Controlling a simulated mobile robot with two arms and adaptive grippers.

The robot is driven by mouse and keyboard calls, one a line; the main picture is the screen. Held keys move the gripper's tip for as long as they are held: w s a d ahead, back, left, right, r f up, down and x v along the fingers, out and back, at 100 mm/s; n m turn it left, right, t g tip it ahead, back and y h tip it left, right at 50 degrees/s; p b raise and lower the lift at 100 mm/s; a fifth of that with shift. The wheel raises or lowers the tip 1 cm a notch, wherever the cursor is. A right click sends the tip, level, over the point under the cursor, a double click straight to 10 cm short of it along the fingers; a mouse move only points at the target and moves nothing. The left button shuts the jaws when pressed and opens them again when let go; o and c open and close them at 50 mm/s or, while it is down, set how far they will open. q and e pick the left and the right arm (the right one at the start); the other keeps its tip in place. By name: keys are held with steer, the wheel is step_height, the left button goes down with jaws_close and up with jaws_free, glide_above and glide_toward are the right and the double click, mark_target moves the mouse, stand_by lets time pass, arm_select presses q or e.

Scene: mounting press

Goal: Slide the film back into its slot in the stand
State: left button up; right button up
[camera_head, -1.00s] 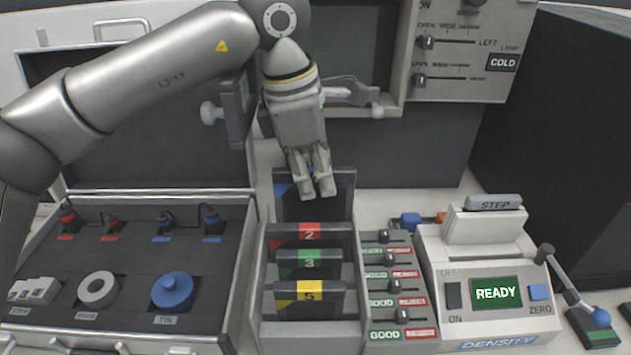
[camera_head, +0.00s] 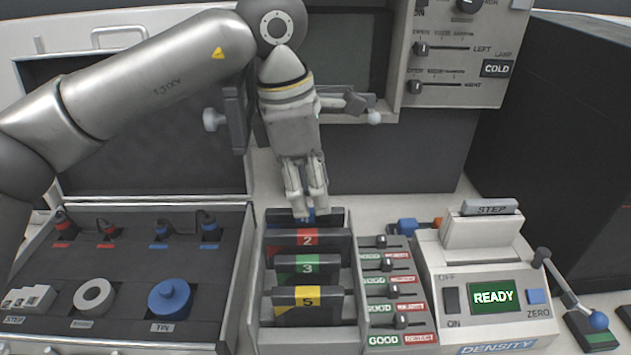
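The dark film (camera_head: 331,219) with a blue label sits low in the rear of the stand (camera_head: 257,290), behind the films labelled 2 (camera_head: 325,240), 3 (camera_head: 327,264) and 5 (camera_head: 332,302). Its top edge is about level with its neighbours. My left gripper (camera_head: 308,212) points down at the film's top edge, fingers close together and shut on it. The fingers cover most of the blue label. The film's lower part is hidden inside the stand. My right gripper is not in view.
The sliders (camera_head: 384,262) adjoin the stand's right side, with the density meter (camera_head: 492,295) beyond. The press cabinet (camera_head: 455,60) stands behind.

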arm_select(q)
step_height(320, 180, up, 8)
steer(key=shift+a, duration=0.4)
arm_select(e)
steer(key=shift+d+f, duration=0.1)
